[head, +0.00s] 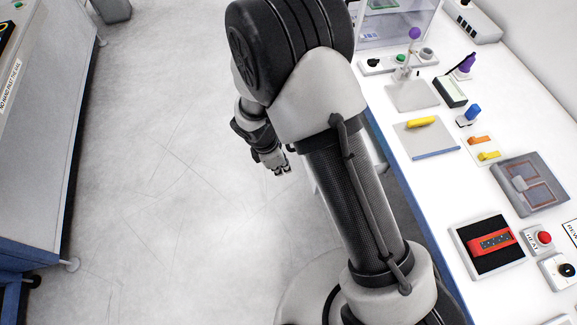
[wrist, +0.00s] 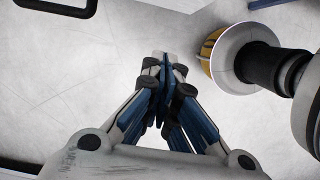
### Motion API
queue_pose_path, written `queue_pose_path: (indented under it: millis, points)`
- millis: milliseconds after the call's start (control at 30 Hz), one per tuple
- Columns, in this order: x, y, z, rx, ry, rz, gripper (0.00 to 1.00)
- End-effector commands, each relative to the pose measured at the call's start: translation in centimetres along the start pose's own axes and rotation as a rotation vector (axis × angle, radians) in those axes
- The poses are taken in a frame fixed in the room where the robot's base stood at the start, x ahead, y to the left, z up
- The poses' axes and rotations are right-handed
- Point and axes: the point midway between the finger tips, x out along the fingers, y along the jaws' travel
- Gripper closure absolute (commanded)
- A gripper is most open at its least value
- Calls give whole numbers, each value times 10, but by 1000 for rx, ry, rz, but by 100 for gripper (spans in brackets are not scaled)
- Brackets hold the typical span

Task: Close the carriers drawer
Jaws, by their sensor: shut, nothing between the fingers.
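My gripper (head: 282,170) hangs over the pale floor in the head view, left of the white bench (head: 395,110), touching nothing that I can see. In the wrist view its blue-padded fingers (wrist: 163,68) are together with nothing between them. I cannot make out the carriers drawer in either view. My arm hides much of the bench's front side in the head view. A dark rounded bar (wrist: 55,10) crosses the top left corner of the wrist view; I cannot tell what it belongs to.
A grey cabinet (head: 42,130) stands at left. The floor (head: 160,170) between is clear.

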Motion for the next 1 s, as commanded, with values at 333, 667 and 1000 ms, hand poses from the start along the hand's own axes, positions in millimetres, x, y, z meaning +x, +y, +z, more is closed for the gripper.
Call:
queue_pose_path:
  millis: [333,667,1000]
  points:
    - [76,-1,0,4,-1,-4,100]
    - [98,0,32,7,0,0,100]
    - [98,0,40,5,0,-1,100]
